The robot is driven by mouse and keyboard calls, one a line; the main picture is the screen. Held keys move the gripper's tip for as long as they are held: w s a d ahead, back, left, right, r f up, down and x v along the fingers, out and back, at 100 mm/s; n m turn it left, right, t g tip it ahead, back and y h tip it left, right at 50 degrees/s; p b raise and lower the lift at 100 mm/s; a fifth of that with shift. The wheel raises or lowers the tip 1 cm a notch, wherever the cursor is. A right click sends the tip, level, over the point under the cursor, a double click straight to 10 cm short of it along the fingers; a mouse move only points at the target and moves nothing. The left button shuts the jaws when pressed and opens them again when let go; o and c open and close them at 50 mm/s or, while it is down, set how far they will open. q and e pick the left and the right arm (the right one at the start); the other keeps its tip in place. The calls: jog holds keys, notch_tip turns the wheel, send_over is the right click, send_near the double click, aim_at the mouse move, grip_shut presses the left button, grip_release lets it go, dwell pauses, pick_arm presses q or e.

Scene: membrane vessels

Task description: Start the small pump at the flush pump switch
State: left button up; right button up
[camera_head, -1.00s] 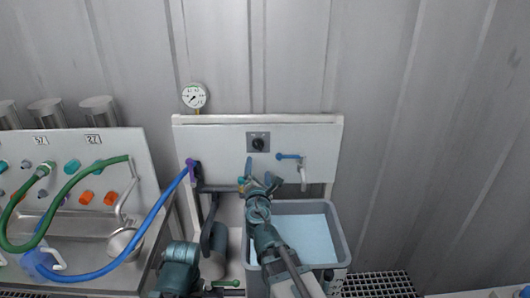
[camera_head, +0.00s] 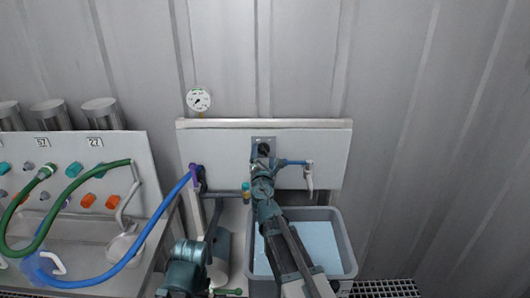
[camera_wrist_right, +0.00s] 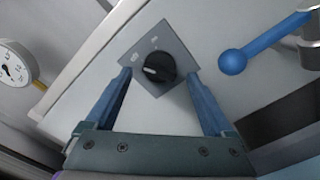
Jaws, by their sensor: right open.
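The flush pump switch is a black rotary knob (camera_head: 264,147) on a grey square plate, mounted on the white panel (camera_head: 225,145). In the right wrist view the knob (camera_wrist_right: 158,67) shows a pale pointer mark, and small markings sit on the plate. My right gripper (camera_head: 262,160) is in front of the switch. In its wrist view the open blue fingers (camera_wrist_right: 160,77) stand on either side of the knob, with gaps left and right. I cannot tell how far the tips are from the plate. A teal motor, apparently the small pump (camera_head: 186,268), sits low at the left. My left gripper is out of view.
A blue-handled tap (camera_head: 292,162) is close to the right of the switch; its round handle end (camera_wrist_right: 232,62) is near the right finger. A gauge (camera_head: 199,99) stands above the panel. A grey basin (camera_head: 346,255) is below. Hoses (camera_head: 160,212) run at the left.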

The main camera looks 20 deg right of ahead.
jog(key=shift+x, duration=1.1)
jog(key=shift+s, duration=0.1)
jog(key=c, duration=1.3)
jog(key=shift+c, duration=0.2)
jog(key=m, duration=0.5)
jog(key=shift+m, duration=0.4)
jog(key=m, duration=0.6)
jog(key=shift+s, duration=0.1)
jog(key=shift+a, duration=0.1)
